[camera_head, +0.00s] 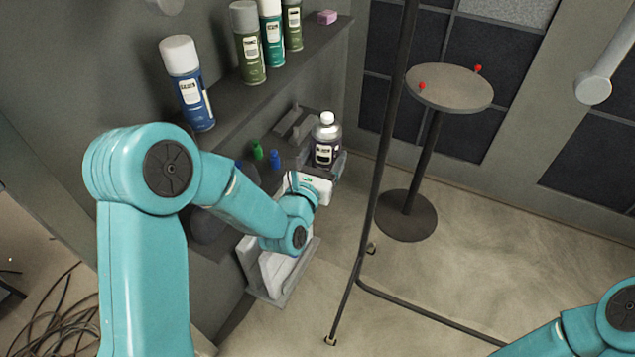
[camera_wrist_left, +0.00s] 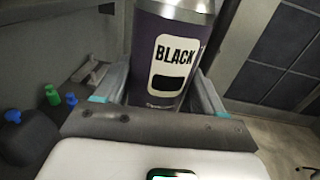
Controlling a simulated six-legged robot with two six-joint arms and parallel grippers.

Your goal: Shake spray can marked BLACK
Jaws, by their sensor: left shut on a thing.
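The spray can marked BLACK (camera_wrist_left: 172,55) is dark purple with a silver top and a white label, seen close up in the left wrist view. In the head view the can (camera_head: 326,138) stands roughly upright with a white cap, beside the shelving. My left gripper (camera_head: 333,163) is shut on the can, one finger on each side of its body. In the left wrist view the fingers of the left gripper (camera_wrist_left: 160,100) flank the can. The can's lower end is hidden behind the gripper in the wrist view. My right gripper is outside the frames; only part of the right arm shows at lower right.
Several other spray cans, including a blue one (camera_head: 187,84), stand on the upper shelf (camera_head: 318,40) at left.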

